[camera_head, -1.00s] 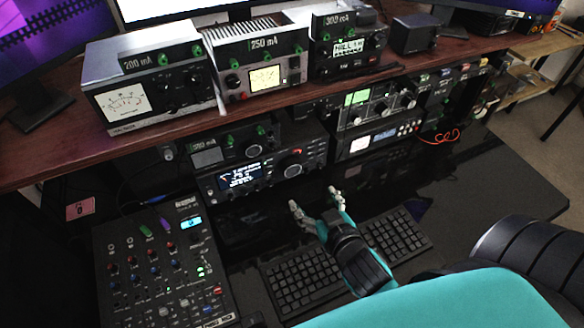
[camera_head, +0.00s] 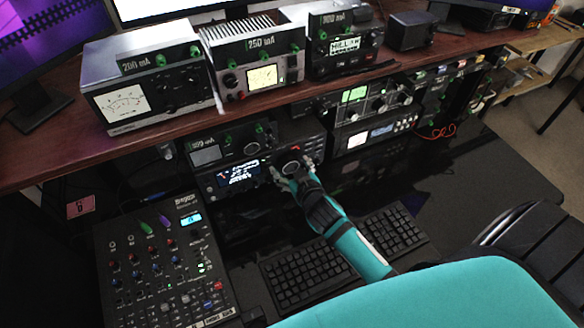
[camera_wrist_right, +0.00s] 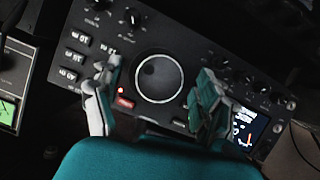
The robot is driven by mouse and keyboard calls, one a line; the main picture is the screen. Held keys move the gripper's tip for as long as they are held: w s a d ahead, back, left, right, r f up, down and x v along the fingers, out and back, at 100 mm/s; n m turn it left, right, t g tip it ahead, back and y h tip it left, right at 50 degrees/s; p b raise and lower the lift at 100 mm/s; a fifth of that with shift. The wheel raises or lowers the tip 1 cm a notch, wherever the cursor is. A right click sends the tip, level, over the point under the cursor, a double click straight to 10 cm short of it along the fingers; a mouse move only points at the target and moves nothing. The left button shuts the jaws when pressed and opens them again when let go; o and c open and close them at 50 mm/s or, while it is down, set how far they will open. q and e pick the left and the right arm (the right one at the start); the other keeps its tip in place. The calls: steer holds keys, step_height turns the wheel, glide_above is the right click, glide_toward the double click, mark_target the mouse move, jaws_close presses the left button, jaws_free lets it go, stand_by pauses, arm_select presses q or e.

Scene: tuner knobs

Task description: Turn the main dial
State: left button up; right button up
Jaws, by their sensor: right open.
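The main dial (camera_head: 291,167) is a large round dark knob with a light ring on the front of a black radio (camera_head: 312,143), right of its lit display (camera_head: 238,174). In the right wrist view the dial (camera_wrist_right: 159,78) sits between the two spread fingers of my right gripper (camera_wrist_right: 157,92). In the head view my right gripper (camera_head: 286,176) is just in front of the dial and hides its lower edge. The gripper is open; I cannot tell whether either finger touches the dial. My left gripper is not in view.
A keyboard (camera_head: 300,277) lies on the desk below my right arm. A mixer (camera_head: 160,265) stands at the left. The wooden shelf (camera_head: 160,130) with several meters overhangs the radio. Small knobs and buttons (camera_wrist_right: 82,60) surround the dial. The black desk at right (camera_head: 480,190) is clear.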

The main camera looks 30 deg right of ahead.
steer(key=c, duration=1.2)
steer(key=shift+o, duration=0.2)
steer(key=shift+n+h, duration=0.4)
steer(key=shift+n, duration=0.1)
steer(key=o, duration=1.2)
steer(key=shift+c, duration=0.2)
steer(key=v, duration=1.2)
steer(key=shift+f, duration=0.1)
